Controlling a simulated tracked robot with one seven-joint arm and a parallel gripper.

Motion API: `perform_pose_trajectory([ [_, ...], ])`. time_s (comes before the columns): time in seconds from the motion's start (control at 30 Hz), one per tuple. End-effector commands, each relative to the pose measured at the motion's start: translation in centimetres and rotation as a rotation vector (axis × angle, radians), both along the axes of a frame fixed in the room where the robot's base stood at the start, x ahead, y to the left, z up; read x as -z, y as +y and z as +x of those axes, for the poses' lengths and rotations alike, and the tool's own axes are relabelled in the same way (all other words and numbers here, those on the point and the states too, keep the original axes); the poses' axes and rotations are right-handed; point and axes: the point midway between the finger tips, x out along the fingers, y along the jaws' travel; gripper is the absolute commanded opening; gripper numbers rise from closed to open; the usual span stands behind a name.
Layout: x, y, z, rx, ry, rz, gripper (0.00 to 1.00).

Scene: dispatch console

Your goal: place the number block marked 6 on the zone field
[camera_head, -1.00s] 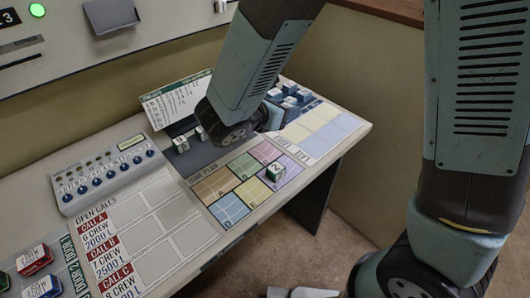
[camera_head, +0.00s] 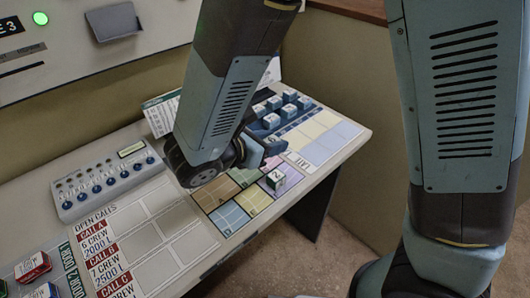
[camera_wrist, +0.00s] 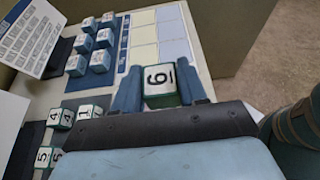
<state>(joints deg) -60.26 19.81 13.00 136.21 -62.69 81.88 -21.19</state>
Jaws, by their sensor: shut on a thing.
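The number block marked 6 (camera_wrist: 160,88) shows in the wrist view, a white and green cube with an underlined 6 facing the camera. My gripper (camera_wrist: 160,82) is shut on it, one blue-grey finger on each side. In the head view my arm's end hangs over the back of the zone field (camera_head: 232,216), a grid of coloured squares on the console. The wrist hides part of that grid, and the block is hard to make out there. A block marked 2 (camera_head: 276,179) stands on the purple square.
Several blue-sided blocks (camera_head: 289,97) stand in rows behind, right of my arm. A field of pale yellow and blue squares (camera_head: 325,130) lies empty. A switch box (camera_head: 105,178) stands left. Loose blocks marked 1, 4 and 5 (camera_wrist: 85,112) show in the wrist view.

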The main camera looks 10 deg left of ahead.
Motion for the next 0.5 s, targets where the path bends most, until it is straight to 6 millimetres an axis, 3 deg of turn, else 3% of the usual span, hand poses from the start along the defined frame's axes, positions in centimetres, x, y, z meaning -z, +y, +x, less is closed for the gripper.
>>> perform_pose_trajectory([
  [0.07, 0.8, 0.5, 1.5, 0.003, 0.001, -0.001, 0.13],
  [0.3, 4.2, 1.5, 4.1, 0.001, 0.002, -0.002, 0.13],
  [0.5, 5.8, 2.0, 5.4, 0.000, 0.001, -0.001, 0.13],
])
